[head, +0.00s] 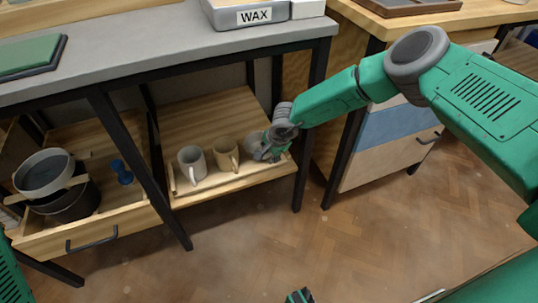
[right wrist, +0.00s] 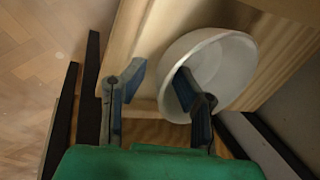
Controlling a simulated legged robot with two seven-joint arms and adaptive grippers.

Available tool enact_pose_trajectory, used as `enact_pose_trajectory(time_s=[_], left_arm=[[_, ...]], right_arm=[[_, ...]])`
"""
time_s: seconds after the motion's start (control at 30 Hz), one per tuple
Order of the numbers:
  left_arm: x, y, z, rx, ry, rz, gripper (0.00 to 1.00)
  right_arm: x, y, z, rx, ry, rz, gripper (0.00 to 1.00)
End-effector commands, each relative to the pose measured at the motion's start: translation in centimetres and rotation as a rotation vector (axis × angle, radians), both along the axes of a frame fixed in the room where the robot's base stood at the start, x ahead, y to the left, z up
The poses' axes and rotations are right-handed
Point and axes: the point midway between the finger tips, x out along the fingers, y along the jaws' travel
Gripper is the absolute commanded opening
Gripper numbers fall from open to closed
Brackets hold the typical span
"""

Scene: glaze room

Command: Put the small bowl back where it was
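The small bowl (right wrist: 226,70), white and round, is on the wooden pull-out shelf. In the head view it is a pale grey shape (head: 254,143) at the shelf's right end, partly hidden by my right gripper (head: 276,148). In the right wrist view my right gripper (right wrist: 162,82) is open around the bowl's near wall. One finger reaches inside the bowl; the other is outside, with a gap to the rim. A small green and dark part at the bottom edge of the head view may be my left gripper (head: 299,296); its fingers cannot be made out.
A table leg (head: 308,140) is close on the right. A drawer at left holds a dark bucket (head: 76,205) with a sieve (head: 43,172). The floor is clear.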

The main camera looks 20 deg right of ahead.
Motion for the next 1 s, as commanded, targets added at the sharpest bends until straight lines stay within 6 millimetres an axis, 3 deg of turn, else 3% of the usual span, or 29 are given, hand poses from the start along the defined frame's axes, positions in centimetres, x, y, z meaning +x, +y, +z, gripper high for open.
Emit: enact_pose_trajectory(time_s=[0.4,0.53,0.77,0.93,1.0], left_arm=[[0.0,0.0,4.3,0.0,0.0,0.0,0.31],[0.0,0.0,5.1,0.0,0.0,0.0,0.31],[0.0,0.0,5.6,0.0,0.0,0.0,0.31],[0.0,0.0,5.5,0.0,0.0,0.0,0.31],[0.0,0.0,5.5,0.0,0.0,0.0,0.31]], right_arm=[[-2.5,-0.8,8.1,0.0,-0.001,0.002,0.26],[-3.2,-1.1,9.9,0.0,-0.001,0.001,0.26],[-3.8,-1.3,11.1,-0.001,0.001,-0.001,0.26],[-4.1,-1.2,11.0,-0.005,0.003,0.007,0.26],[-5.3,-0.7,10.4,-0.03,0.009,0.051,0.26]])
